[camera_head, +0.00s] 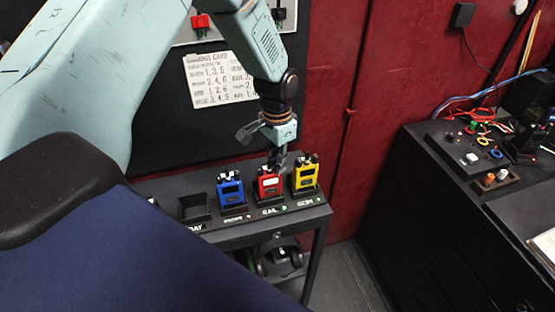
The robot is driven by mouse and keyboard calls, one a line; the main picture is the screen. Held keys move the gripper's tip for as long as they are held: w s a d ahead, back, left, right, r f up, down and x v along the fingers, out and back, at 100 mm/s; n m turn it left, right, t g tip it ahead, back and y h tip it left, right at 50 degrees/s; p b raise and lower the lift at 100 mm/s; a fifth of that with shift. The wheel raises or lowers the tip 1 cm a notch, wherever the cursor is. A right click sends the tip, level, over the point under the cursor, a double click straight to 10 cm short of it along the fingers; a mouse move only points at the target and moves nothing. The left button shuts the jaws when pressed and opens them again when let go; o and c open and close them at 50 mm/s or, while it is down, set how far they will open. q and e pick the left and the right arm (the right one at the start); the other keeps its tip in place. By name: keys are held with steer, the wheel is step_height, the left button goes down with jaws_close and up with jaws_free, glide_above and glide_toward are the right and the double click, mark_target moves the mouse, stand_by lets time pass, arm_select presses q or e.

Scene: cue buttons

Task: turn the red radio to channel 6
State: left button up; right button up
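The red radio (269,184) stands upright in a slot on a small black table (262,228), between a blue radio (230,192) and a yellow radio (305,176). My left gripper (277,163) points down at the top of the red radio, and its fingertips overlap the radio's knobs in the picture. I cannot tell whether they touch, or whether the fingers are open or shut. The red radio's knobs are partly hidden, and its channel setting is too small to read. My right gripper is not in view.
An empty slot (195,208) is left of the blue radio. A card (220,80) with rows of numbers hangs on the black board behind. Headphones (280,258) are under the table. A black bench (430,190) with cables and buttons is on the right.

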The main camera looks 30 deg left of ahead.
arm_select(q)
jaws_close()
steer(key=shift+m, duration=2.9)
steer(key=o, duration=0.6)
jaws_free()
steer(key=shift+o, duration=0.2)
